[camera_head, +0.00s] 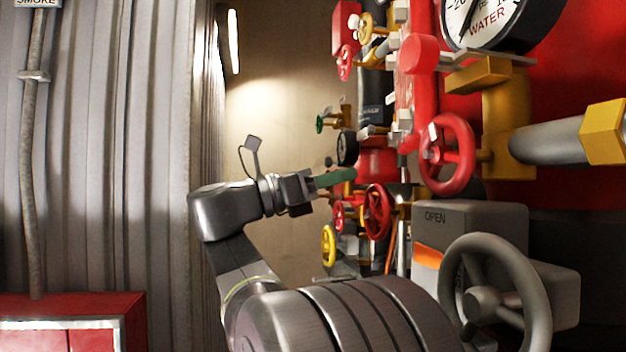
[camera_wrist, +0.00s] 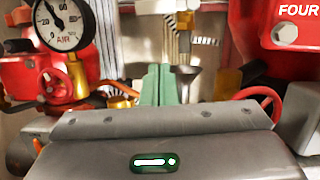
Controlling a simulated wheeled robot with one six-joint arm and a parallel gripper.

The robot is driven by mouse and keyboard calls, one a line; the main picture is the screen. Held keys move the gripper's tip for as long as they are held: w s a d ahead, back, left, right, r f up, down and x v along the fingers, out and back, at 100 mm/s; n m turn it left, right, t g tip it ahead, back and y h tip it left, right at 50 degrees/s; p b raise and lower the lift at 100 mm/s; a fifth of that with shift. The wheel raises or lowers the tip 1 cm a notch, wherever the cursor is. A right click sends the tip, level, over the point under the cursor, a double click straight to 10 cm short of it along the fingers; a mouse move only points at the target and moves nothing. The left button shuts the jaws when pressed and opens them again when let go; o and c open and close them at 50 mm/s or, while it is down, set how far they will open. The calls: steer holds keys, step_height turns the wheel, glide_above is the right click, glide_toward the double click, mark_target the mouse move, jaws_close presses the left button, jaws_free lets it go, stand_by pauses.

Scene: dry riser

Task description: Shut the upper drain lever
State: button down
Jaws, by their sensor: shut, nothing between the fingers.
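My gripper (camera_head: 350,175) reaches toward the red and yellow pipework in the head view. Its green fingers are together and empty. In the wrist view the fingers (camera_wrist: 160,84) point straight ahead at the pipework, side by side. I cannot make out the upper drain lever for certain in either view. A thin orange bar (camera_head: 390,254) hangs below and right of the fingertips in the head view; I cannot tell whether it is a lever. Whether the fingertips touch anything is unclear.
Red handwheels (camera_head: 377,212) and a yellow handwheel (camera_head: 328,245) stand close below the fingers. A larger red handwheel (camera_head: 447,154) and a grey handwheel (camera_head: 495,302) are at right. An air gauge (camera_wrist: 64,24) is at upper left in the wrist view. Open space lies left of my arm.

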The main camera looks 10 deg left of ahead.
mark_target(361, 139)
steer(key=shift+w+d+r+p, duration=0.15)
steer(key=shift+d+r+p, duration=0.15)
steer(key=shift+r, duration=0.45)
steer(key=shift+w+d+r+p, duration=0.1)
steer(key=shift+d+r+p, duration=0.15)
steer(key=shift+r, duration=0.45)
steer(key=shift+w+d+r+p, duration=0.15)
steer(key=shift+d+r+p, duration=0.15)
steer(key=shift+r, duration=0.45)
steer(key=shift+a+r+m+p, duration=0.1)
steer(key=shift+r+m+p, duration=0.55)
steer(key=shift+p, duration=0.25)
steer(key=shift+r, duration=0.15)
